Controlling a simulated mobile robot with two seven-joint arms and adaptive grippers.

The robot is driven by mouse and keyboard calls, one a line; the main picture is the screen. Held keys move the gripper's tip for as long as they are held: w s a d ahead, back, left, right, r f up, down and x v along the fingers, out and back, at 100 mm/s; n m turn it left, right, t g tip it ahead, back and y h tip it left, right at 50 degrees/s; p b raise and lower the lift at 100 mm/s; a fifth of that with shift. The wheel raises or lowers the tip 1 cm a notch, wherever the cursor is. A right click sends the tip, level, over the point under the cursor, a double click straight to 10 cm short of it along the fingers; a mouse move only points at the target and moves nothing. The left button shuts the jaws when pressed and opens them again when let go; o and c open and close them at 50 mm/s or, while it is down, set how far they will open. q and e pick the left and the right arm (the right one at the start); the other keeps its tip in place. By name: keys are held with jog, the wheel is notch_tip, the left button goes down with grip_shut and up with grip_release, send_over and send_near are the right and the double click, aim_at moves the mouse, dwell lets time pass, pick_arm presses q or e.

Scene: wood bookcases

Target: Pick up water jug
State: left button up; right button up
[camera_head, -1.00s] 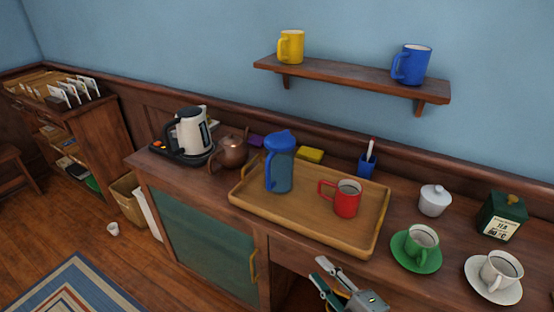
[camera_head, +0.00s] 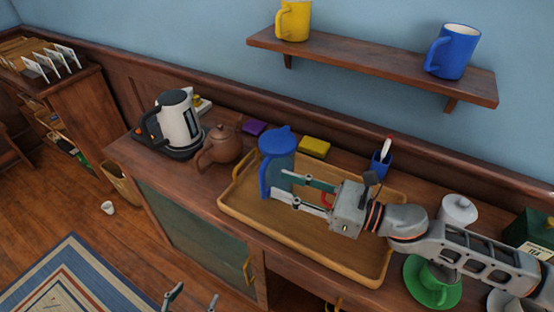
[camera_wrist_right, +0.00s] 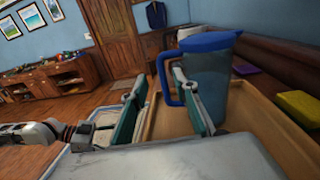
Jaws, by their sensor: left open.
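The water jug (camera_head: 277,150) is blue, with a lid and a handle on its front left side. It stands upright on the wooden tray (camera_head: 235,205). My right gripper (camera_head: 287,190) reaches in from the right, with its fingers apart at the jug's front. My left gripper (camera_head: 192,300) is open and empty at the bottom edge, low before the cabinet.
A red mug (camera_head: 327,198) on the tray is mostly hidden by my right gripper. A brown teapot (camera_head: 220,147) and kettle (camera_head: 178,120) stand left of the jug. A yellow sponge-like block (camera_head: 314,147) lies behind. A green cup (camera_head: 438,285) is near my right forearm.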

aim_at(264, 177)
jog(key=shift+w+a+r, duration=0.2)
jog(key=shift+a, duration=0.35)
jog(key=shift+w+a, duration=0.2)
jog(key=shift+a, duration=0.1)
jog(key=x, duration=0.2)
jog(key=p+x, duration=0.1)
jog(key=x, duration=0.1)
jog(key=shift+w+a+f+p, duration=0.1)
jog(key=shift+w+f+p, duration=0.15)
jog(key=shift+p, duration=0.05)
jog(key=shift+w+a, duration=0.15)
jog(key=shift+a, duration=0.05)
jog(key=shift+f, duration=0.1)
jog(key=c, duration=0.8)
jog(key=shift+r, duration=0.2)
grip_shut()
